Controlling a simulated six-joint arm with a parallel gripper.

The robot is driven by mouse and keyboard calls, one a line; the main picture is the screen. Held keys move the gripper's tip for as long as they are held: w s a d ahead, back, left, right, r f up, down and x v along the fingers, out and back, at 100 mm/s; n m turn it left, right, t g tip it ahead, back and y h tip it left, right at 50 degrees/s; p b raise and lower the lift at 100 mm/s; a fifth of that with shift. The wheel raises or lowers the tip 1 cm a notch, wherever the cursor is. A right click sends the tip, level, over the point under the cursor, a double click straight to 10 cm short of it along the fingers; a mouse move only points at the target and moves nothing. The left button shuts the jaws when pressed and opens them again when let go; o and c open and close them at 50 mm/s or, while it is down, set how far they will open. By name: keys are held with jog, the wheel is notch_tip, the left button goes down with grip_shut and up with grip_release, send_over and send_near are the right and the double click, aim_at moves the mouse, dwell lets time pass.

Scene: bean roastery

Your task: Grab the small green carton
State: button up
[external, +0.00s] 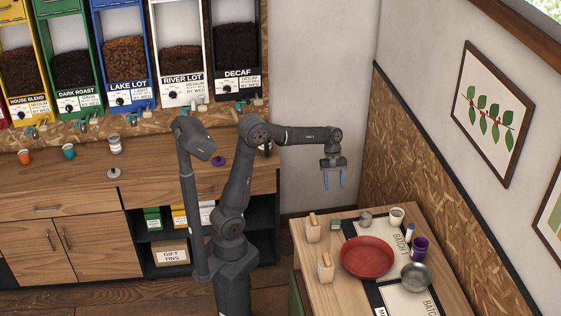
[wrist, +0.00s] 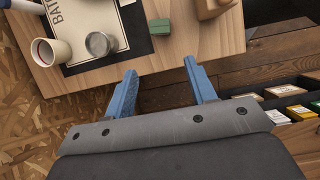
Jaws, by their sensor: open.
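The small green carton (external: 335,224) sits on the wooden side table near its back edge, beside a wooden block. In the wrist view the carton (wrist: 160,26) lies near the table edge, beyond my fingertips and roughly in line with the gap between them. My gripper (external: 334,183) is open and points down, above the table's back edge and apart from the carton. Its blue fingers (wrist: 160,68) are spread in the wrist view with nothing between them.
Close to the carton are a wooden block (external: 312,229) and a metal cup (external: 366,218). A red dish (external: 367,267), white cup (external: 396,216), purple cup (external: 420,250), metal bowl (external: 416,277) and another wooden block (external: 325,268) crowd the table. A chipboard-clad wall (external: 430,170) borders its right.

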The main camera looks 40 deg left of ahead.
jog(key=s+m, duration=0.1)
jog(key=m, duration=0.1)
jog(key=m+t, duration=0.6)
jog(key=m, duration=1.2)
send_near(336, 221)
jog(key=shift+h, duration=0.3)
jog(key=x, duration=0.5)
jog(key=shift+w+a, duration=0.25)
jog(key=shift+x, duration=2.7)
jog(key=shift+s+a, duration=0.15)
jog(key=shift+s, duration=0.05)
jog(key=shift+c, duration=0.4)
jog(key=c, duration=1)
